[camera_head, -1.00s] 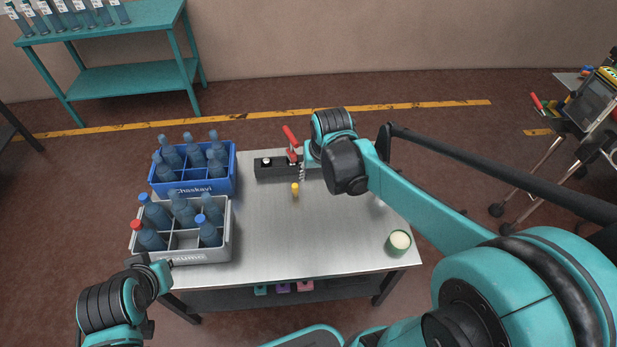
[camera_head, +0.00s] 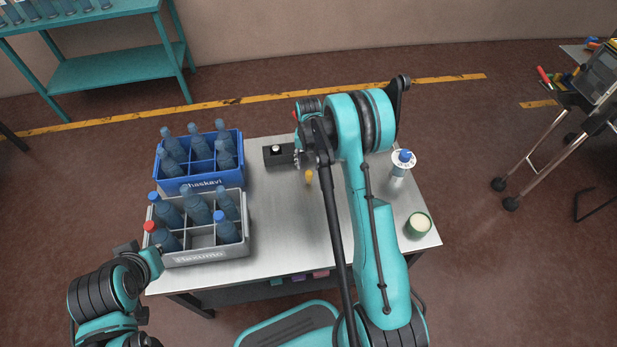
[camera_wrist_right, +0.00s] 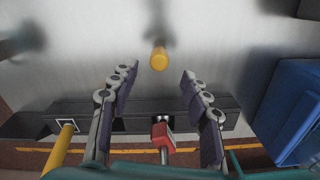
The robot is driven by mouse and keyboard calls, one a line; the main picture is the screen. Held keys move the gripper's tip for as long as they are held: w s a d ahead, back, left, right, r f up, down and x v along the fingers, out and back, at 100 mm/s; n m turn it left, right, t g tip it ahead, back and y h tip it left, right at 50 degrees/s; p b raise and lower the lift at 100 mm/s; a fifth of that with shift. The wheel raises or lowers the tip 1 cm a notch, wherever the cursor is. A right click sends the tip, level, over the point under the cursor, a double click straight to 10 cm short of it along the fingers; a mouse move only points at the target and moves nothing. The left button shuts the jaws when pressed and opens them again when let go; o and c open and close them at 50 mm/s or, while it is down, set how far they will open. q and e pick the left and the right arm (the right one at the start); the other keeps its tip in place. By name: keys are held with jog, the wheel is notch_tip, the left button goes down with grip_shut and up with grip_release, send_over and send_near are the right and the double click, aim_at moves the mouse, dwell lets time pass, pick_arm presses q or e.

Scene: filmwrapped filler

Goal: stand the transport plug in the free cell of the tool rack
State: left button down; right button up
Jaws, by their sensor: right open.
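A small yellow plug (camera_head: 309,177), which I take as the transport plug, stands on the metal table in front of the dark tool rack (camera_head: 272,162). In the right wrist view the plug (camera_wrist_right: 159,59) lies just beyond and between the fingertips, apart from them. My right gripper (camera_wrist_right: 158,73) is open and empty; in the head view its fingers (camera_head: 301,158) show beside the rack. In the wrist view the rack (camera_wrist_right: 240,122) holds a red-handled tool (camera_wrist_right: 162,133) and a yellow-handled one (camera_wrist_right: 60,150); fingers hide part of it. My left gripper (camera_head: 143,250) is at lower left, its jaws unclear.
A blue crate (camera_head: 203,184) and a grey crate (camera_head: 215,254) with bottles stand on the table's left. A blue-capped bottle (camera_head: 398,170) and a green container (camera_head: 418,226) stand at its right. The middle front of the table (camera_head: 295,235) is clear.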

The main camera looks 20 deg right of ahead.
aim_at(309, 172)
notch_tip(309, 172, down, 5)
jog(key=shift+s+f+b, duration=0.1)
jog(key=shift+b, duration=1.1)
jog(key=shift+r, duration=0.2)
jog(key=shift+c, duration=0.3)
jog(key=c, duration=0.9)
jog(key=shift+c, duration=0.2)
jog(key=shift+r, duration=0.15)
